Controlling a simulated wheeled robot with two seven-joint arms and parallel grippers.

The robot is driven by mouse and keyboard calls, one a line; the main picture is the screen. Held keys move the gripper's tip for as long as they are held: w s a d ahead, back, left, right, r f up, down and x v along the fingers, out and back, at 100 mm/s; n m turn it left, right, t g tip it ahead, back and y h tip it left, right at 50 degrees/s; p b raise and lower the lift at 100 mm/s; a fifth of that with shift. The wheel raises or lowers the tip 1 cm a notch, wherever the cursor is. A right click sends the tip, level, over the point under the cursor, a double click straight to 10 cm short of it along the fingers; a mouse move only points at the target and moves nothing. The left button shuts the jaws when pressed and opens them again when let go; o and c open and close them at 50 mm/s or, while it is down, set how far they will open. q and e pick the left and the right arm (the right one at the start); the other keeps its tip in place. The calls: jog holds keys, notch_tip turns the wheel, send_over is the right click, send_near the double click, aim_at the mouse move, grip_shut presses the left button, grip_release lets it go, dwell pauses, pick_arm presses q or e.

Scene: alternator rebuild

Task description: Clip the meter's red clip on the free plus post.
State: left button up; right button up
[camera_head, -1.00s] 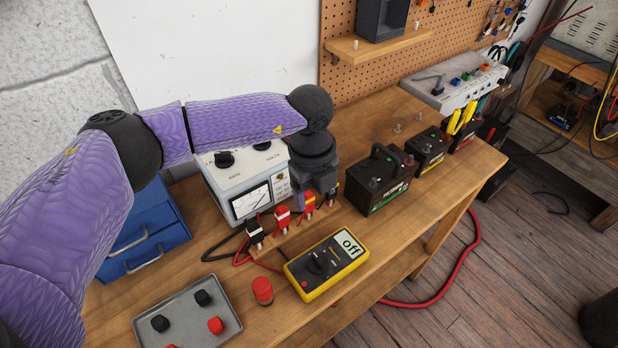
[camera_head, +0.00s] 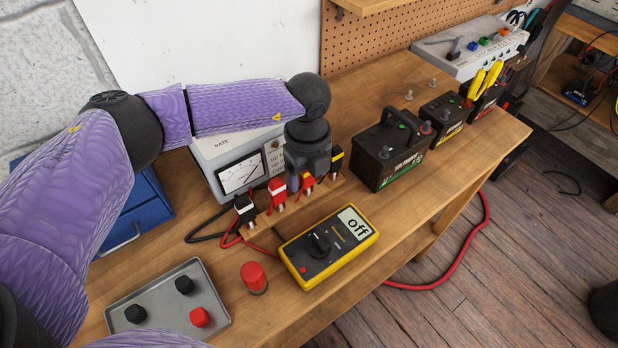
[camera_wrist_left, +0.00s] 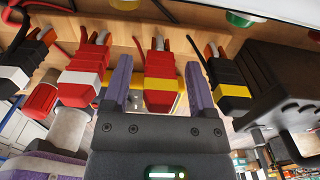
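A red clip with a yellow band (camera_head: 308,180) stands in a row of clips on a wooden strip behind the yellow meter (camera_head: 328,246), whose display reads off. My left gripper (camera_head: 308,184) is right over this clip. In the left wrist view, the open fingers of the left gripper (camera_wrist_left: 158,90) stand on either side of the red clip (camera_wrist_left: 160,70), with gaps showing. A large black battery (camera_head: 390,158) with a red post (camera_head: 427,128) stands to the right. I cannot tell which plus post is free. My right gripper is not in view.
Close by in the row stand a white-banded black clip (camera_head: 244,207), a white-banded red clip (camera_head: 277,192) and a yellow-banded black clip (camera_head: 337,158). A grey tray (camera_head: 160,290) and a red cylinder (camera_head: 254,277) are in front. More batteries (camera_head: 441,116) stand farther right.

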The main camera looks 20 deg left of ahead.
pick_arm(q)
jog(key=c, duration=0.8)
notch_tip(320, 180, up, 4)
jog(key=p, duration=0.4)
jog(key=shift+r, duration=0.25)
jog(key=shift+f, duration=0.2)
